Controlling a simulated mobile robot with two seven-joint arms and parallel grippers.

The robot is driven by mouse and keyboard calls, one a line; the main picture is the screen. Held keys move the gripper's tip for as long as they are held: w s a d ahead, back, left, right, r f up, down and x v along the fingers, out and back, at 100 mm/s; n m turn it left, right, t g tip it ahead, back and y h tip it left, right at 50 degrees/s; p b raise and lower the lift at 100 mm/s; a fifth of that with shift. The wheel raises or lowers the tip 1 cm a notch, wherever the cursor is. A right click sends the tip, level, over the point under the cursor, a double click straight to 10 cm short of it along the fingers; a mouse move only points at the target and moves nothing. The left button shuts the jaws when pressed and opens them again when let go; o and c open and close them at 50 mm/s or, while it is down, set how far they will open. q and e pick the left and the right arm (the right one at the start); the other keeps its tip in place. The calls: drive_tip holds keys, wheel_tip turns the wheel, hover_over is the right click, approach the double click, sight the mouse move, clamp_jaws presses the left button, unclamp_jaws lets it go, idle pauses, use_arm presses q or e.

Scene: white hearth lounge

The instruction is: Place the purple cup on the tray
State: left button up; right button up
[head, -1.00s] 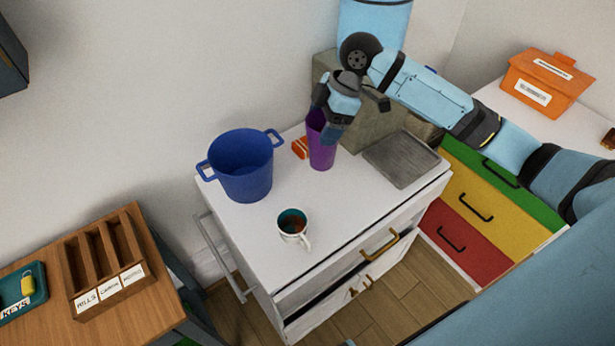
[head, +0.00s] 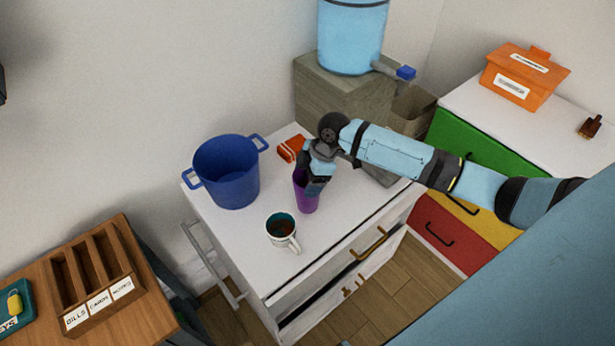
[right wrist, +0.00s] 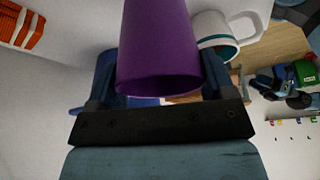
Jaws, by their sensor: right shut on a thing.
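The purple cup (head: 304,196) is upright above or on the white cart top, just behind and right of a white mug. My right gripper (head: 316,180) is shut on its upper part; whether its base touches the cart is unclear. In the right wrist view the purple cup (right wrist: 160,50) fills the space between the fingers. The tray (head: 378,176), a flat grey square, lies on the cart's right side, mostly hidden under my right arm. My left gripper is not in view.
The white mug (head: 281,234) with a teal inside stands close to the cup. A blue pot (head: 227,175) stands at the cart's left, and an orange packet (head: 290,148) lies at the back. A water dispenser (head: 350,40) stands behind on a grey block.

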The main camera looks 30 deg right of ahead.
drive_tip(key=shift+f, duration=0.15)
drive_tip(key=o, duration=1.1)
